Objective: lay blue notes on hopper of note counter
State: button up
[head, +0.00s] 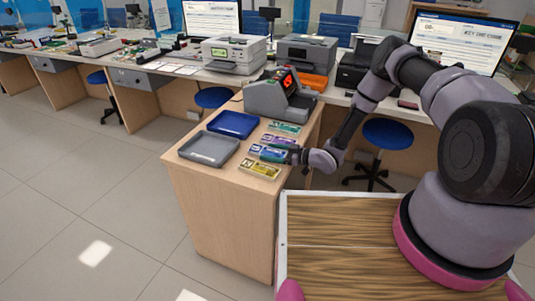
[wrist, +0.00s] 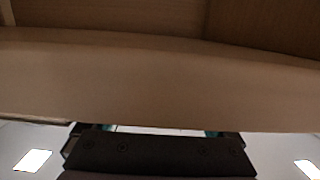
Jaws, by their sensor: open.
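The blue notes (head: 267,152) lie as a flat bundle on the wooden counter top, between a purple bundle (head: 278,139) and a yellow bundle (head: 259,169). My gripper (head: 284,154) is open at the right end of the blue notes and partly covers them. I cannot tell whether it touches them. In the wrist view my gripper (wrist: 160,135) shows as a dark bar along the bottom, and the notes cannot be made out there. The grey note counter (head: 268,99), with a lit red display, stands at the back of the same counter top. Its hopper is hard to make out.
A blue tray (head: 233,124) and a grey tray (head: 208,149) lie left of the notes. A green bundle (head: 285,127) lies between the purple notes and the note counter. Printers (head: 233,55) stand on the desk behind. A blue stool (head: 387,134) stands to the right.

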aim_at(274, 151)
jog(key=shift+c, duration=0.3)
jog(key=c, duration=1.2)
jog(key=shift+r, duration=0.4)
notch_tip(274, 151, up, 10)
jog(key=w+d+r+m+t+h, duration=0.2)
jog(key=w+d+r+m+t, duration=0.15)
jog(key=d, duration=0.25)
jog(key=w+d+r+m+t+h, duration=0.3)
jog(key=w+d+r+t, duration=0.1)
jog(key=d, duration=0.2)
jog(key=d+r+m+t+h, duration=0.25)
jog(key=d+m+h, duration=0.2)
jog(key=d, duration=0.55)
jog(key=d+r+m+t+h, duration=0.1)
jog(key=d+r+m+h, duration=0.3)
jog(key=d, duration=0.5)
jog(key=s+d+r+n+h, duration=0.1)
jog(key=s+r, duration=0.1)
jog(key=s, duration=0.4)
jog(key=shift+h, duration=0.35)
jog(key=shift+s, duration=0.1)
